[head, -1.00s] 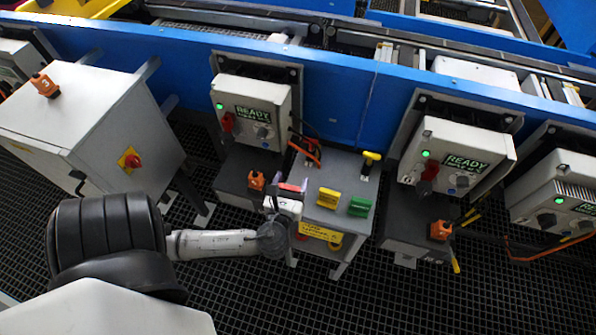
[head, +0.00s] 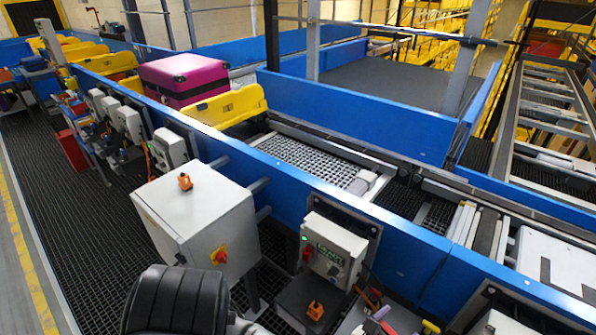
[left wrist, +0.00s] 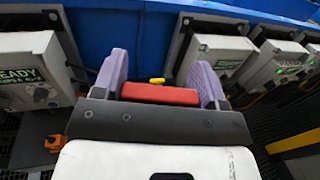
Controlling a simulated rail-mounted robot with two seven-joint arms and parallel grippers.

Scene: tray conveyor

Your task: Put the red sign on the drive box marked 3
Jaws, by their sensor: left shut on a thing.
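My left gripper (left wrist: 165,88) is shut on the red sign (left wrist: 160,94), held between its two pale purple fingers in the left wrist view. More drive boxes (head: 170,148) line the blue conveyor side at left. I cannot read a number 3 on any box now. My right gripper is not in view.
A large grey cabinet (head: 200,222) with an orange block (head: 185,181) on top and a red-yellow switch (head: 220,256) stands left of the near drive box. Another orange block (head: 315,310) lies below that box. A magenta suitcase (head: 184,76) rests on the conveyor.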

